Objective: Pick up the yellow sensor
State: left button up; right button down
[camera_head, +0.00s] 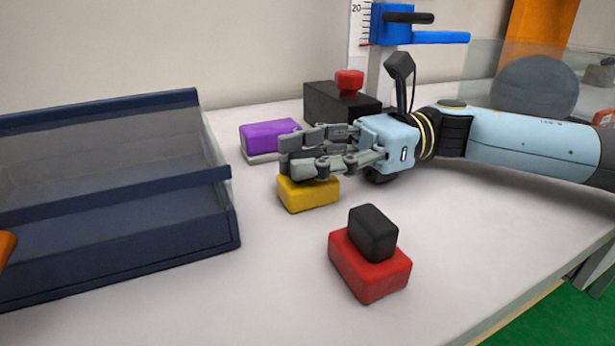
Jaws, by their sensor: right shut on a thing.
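The yellow sensor (309,194) is a yellow block with a dark upper part, left of the middle of the table. My right gripper (303,163) comes in from the right and is shut on the sensor's dark upper part, one finger on the far side and one on the near side. The fingers partly hide that upper part. The yellow block is at or very near the table top; I cannot tell whether it touches. My left gripper is not in view.
A dark blue tray (236,227) with grey panels stands at left. A purple block (268,136) lies just behind the gripper. A red block (369,276) with a black top is in front. A dark box (328,103) with a red button and the drop tower (392,24) stand behind.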

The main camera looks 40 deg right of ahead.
aim_at(307, 153)
jog(key=shift+r, duration=0.1)
